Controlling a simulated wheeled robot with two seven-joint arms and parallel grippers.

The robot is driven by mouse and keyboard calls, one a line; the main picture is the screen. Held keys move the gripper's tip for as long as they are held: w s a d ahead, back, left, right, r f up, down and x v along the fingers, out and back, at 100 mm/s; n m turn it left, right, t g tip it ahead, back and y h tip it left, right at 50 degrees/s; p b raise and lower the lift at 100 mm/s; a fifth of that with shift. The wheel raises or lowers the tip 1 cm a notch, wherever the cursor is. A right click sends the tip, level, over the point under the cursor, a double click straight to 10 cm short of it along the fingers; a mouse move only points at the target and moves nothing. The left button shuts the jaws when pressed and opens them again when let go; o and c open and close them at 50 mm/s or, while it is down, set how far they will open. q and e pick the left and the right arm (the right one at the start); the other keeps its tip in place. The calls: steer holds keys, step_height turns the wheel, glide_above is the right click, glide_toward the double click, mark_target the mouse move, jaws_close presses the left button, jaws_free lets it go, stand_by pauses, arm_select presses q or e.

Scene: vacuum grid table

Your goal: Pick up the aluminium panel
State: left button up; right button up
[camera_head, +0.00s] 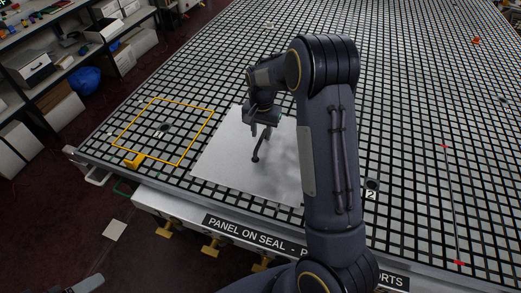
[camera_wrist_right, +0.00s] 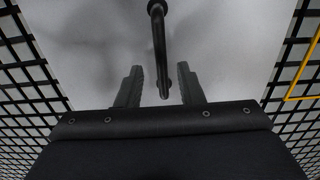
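The aluminium panel (camera_head: 218,155) is a pale flat sheet lying on the grid table near its front edge. A dark bent handle (camera_head: 257,151) stands on it; it also shows in the wrist view (camera_wrist_right: 159,45). My right gripper (camera_head: 263,128) is over the panel at the handle. In the wrist view its two fingers (camera_wrist_right: 159,78) are apart, one on each side of the handle's near end, with gaps on both sides. I cannot tell how deep the handle sits between them. My right arm hides the panel's right part.
Shelves (camera_head: 75,52) stand at the left. The far table is mostly clear.

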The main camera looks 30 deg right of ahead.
mark_target(261, 138)
step_height(261, 138, down, 4)
steer(key=shift+a+f+b, duration=0.15)
steer(key=shift+f+b, duration=0.05)
steer(key=shift+b, duration=1.05)
steer(key=shift+r, duration=0.1)
jaws_close()
steer(key=shift+w+r, duration=0.1)
